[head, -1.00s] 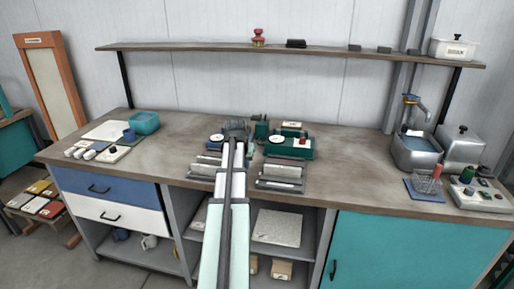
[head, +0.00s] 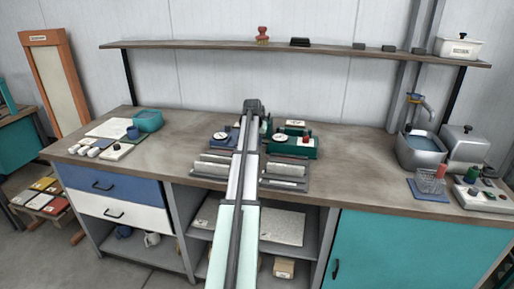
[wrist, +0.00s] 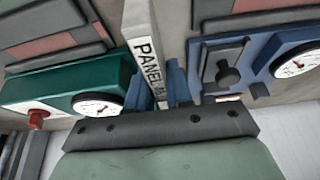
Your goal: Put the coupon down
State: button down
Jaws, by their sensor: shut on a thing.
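My gripper (head: 252,106) is raised above the bench, near its back middle in the head view. In the wrist view, my gripper (wrist: 160,88) has blue fingers closed on a long pale strip, the coupon (wrist: 146,35), marked "PANEL" with a partly hidden ending. The coupon reaches away from the fingers toward the top of that view. In the head view I cannot make out the coupon behind my arm. A blue device with a dial (head: 222,138) and a green device with a dial (head: 293,141) stand either side of my arm.
Two grey racks (head: 214,166) (head: 285,171) lie at the bench front. A teal tub (head: 148,121) stands left; a steel bath (head: 421,150) and glass beaker (head: 431,182) stand right. A shelf (head: 215,45) runs behind. Bench space right of the green device is clear.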

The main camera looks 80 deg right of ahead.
jog(key=shift+d+f, duration=0.2)
jog(key=shift+f, duration=1.55)
jog(key=shift+f, duration=0.15)
jog(key=c, duration=1)
grip_release()
jog(key=v, duration=1.2)
